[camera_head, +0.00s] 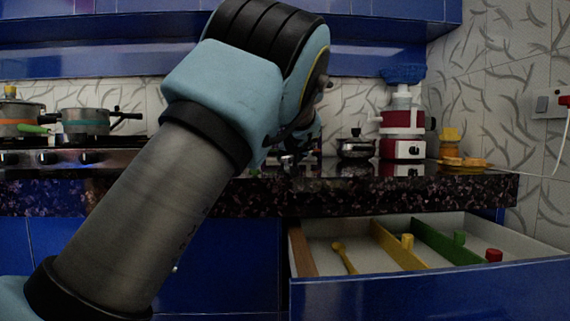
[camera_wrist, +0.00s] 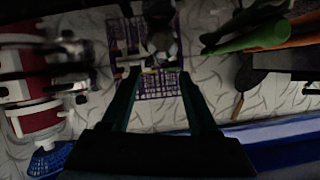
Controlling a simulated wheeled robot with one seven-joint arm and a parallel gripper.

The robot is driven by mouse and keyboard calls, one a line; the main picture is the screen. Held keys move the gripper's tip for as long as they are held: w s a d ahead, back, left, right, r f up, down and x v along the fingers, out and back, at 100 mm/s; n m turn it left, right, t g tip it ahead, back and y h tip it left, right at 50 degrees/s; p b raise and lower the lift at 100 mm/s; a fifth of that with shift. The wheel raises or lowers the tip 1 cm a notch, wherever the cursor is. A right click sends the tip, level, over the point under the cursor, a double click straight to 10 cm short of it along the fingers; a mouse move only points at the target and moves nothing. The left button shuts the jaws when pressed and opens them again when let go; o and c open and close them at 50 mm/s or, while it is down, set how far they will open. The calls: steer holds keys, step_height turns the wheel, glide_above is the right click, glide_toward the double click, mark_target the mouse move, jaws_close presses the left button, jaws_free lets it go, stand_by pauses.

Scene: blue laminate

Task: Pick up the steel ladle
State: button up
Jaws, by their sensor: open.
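I cannot make out the steel ladle with certainty in either view. In the wrist view my gripper (camera_wrist: 158,78) shows as two dark fingers spread apart, with no object clearly held between them. A small greyish object (camera_wrist: 163,44) shows just beyond the fingertips, in front of a purple-and-white grid panel (camera_wrist: 160,84); it is too dark to identify. In the head view my arm hides most of the gripper, over the dark stone counter (camera_head: 400,186).
An open drawer (camera_head: 430,292) below the counter holds a yellow spoon-like utensil (camera_head: 344,258) and coloured dividers. A red-and-white appliance (camera_head: 402,134), a lidded pot (camera_head: 356,146) and a yellow plate (camera_head: 466,163) stand on the counter. Pots (camera_head: 85,121) sit on the stove at left.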

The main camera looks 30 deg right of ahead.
mark_target(288, 162)
steer(key=shift+f+p+x, duration=0.2)
steer(key=shift+p+x, duration=0.25)
steer(key=shift+x, duration=2.6)
steer(key=shift+s, duration=0.1)
jaws_close()
